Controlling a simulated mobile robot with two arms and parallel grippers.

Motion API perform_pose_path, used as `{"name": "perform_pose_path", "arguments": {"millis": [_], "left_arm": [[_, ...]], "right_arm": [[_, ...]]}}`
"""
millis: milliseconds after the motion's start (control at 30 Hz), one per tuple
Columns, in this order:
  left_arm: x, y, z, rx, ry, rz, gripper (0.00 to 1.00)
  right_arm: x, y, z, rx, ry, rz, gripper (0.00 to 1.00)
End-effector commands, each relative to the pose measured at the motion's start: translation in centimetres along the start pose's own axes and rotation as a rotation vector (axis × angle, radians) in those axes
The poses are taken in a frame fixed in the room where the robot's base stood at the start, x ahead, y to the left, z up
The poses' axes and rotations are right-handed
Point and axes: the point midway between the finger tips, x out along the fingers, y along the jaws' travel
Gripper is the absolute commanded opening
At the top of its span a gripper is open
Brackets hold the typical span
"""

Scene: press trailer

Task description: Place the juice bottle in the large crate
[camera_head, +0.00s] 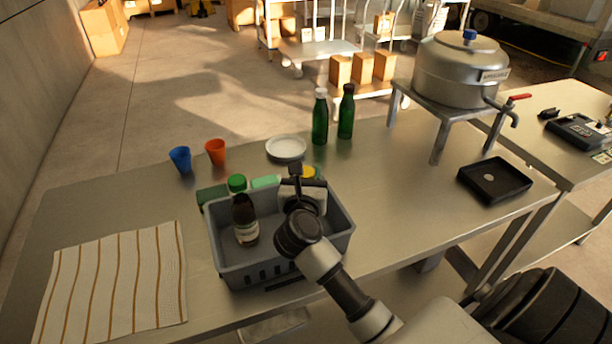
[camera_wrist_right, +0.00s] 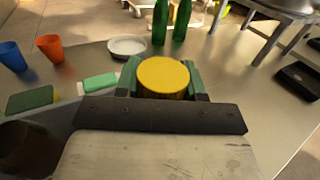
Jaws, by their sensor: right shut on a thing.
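The large crate (camera_head: 230,271) is a grey open bin near the table's front edge. A dark bottle with a green cap (camera_head: 245,220) stands in its left part, leaning slightly. My right gripper (camera_head: 306,177) is at the crate's back right, shut on a yellow-capped thing (camera_head: 310,171), likely the juice bottle. In the right wrist view its round yellow top (camera_wrist_right: 163,76) sits between the fingers (camera_wrist_right: 163,84). Its lower body is hidden, so I cannot tell whether it is inside the crate or touching its floor. My left gripper is not in view.
Behind the crate lie a dark green block (camera_head: 212,194) and a mint green block (camera_head: 266,181). A white plate (camera_head: 286,147), blue cup (camera_head: 180,159), orange cup (camera_head: 215,151) and two green bottles (camera_head: 320,118) stand farther back. A striped cloth (camera_head: 115,285) lies left; a black tray (camera_head: 494,181) right.

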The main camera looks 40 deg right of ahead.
Motion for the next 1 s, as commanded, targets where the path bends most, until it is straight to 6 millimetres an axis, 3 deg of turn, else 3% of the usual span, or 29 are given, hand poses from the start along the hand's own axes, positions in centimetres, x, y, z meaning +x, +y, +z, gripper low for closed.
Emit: {"name": "perform_pose_path", "arguments": {"millis": [333,367,500,867,1000], "left_arm": [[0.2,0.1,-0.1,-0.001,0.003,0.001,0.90],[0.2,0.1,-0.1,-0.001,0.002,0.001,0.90],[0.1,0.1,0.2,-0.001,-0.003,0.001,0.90],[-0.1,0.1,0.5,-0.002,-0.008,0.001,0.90],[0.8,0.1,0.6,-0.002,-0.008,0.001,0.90]], "right_arm": [[0.0,0.0,-0.2,0.002,-0.005,0.001,0.00],[0.0,0.0,-0.3,0.000,-0.001,0.000,0.42],[0.0,0.0,-0.2,0.000,-0.001,0.000,0.63],[-0.1,0.0,0.1,0.000,-0.001,0.001,0.65],[-2.1,0.1,-0.3,0.003,0.001,0.002,0.65]]}}
